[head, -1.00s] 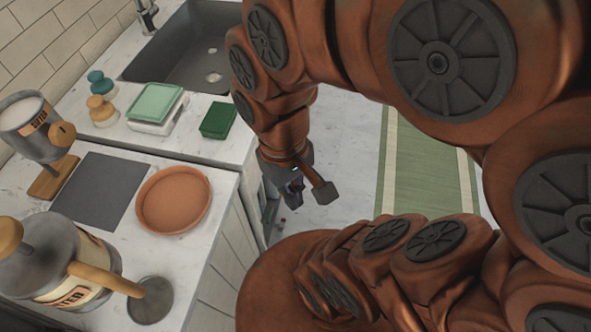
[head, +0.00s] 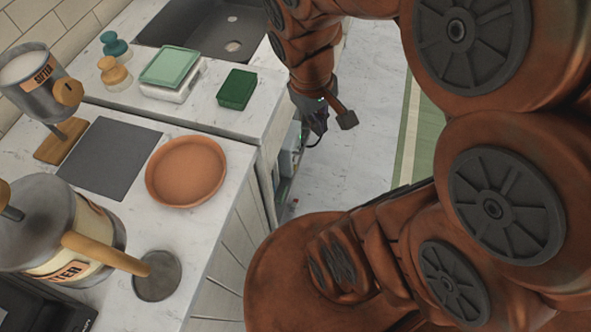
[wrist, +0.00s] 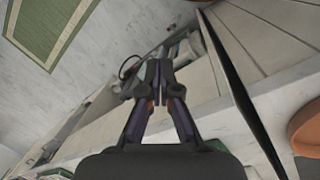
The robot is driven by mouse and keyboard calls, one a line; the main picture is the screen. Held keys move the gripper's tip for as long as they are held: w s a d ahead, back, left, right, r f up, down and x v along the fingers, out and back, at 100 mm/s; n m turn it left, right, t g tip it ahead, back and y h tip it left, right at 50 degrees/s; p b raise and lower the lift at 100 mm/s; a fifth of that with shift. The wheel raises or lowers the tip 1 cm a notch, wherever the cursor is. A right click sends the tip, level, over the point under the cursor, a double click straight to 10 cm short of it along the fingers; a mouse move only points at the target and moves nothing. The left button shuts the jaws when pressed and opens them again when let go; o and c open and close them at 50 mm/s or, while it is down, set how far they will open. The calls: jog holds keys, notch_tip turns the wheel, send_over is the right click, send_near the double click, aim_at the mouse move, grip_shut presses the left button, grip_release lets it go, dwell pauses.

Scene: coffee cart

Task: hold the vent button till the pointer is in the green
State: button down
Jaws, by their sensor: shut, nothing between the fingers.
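My gripper (head: 318,122) hangs beside the end of the white counter, over the floor gap. In the wrist view my gripper (wrist: 158,72) has its two dark fingers together with nothing between them. A pale machine (head: 289,158) stands low beside the counter in the head view, partly hidden. I cannot make out a vent button, a pointer or a green zone in either view. I cannot tell whether the fingertips touch anything.
The counter holds an orange round dish (head: 186,172), a dark mat (head: 110,158), a green box (head: 237,89), a scale with a green tray (head: 170,68) and two sifters. A sink (head: 205,35) lies behind. A green rug (head: 428,135) lies on the pale floor.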

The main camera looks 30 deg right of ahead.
jog(key=w+d+f+n+t+h+b, duration=0.35)
jog(key=w+d+f+b, duration=0.65)
jog(key=w+d+f, duration=0.75)
jog(key=w+d+f+n+t+y+b, duration=0.1)
jog(key=w+d+f+n+b, duration=0.3)
jog(key=f, duration=0.5)
jog(key=w+d+f+n+t+b, duration=0.1)
jog(key=w+d+f+b, duration=0.2)
jog(key=w+d+f, duration=0.4)
notch_tip(320, 180, down, 23)
jog(key=d+n+t+y+b, duration=0.1)
jog(key=d+n+y+b, duration=0.15)
jog(key=n+b, duration=0.4)
jog(key=s+a+f+y+b, duration=0.2)
jog(key=f+b, duration=0.1)
jog(key=f, duration=0.4)
jog(key=s+a+f+n+t+y+b, duration=0.1)
jog(key=s+a+f+y+b, duration=0.1)
jog(key=f, duration=0.6)
jog(key=s+a+f+n+t+y+b, duration=0.1)
jog(key=s+a+f+y+b, duration=0.1)
jog(key=f, duration=0.5)
jog(key=shift+s+a+f+b, duration=0.2)
jog(key=shift+a+f+b, duration=0.05)
jog(key=shift+a+b, duration=0.7)
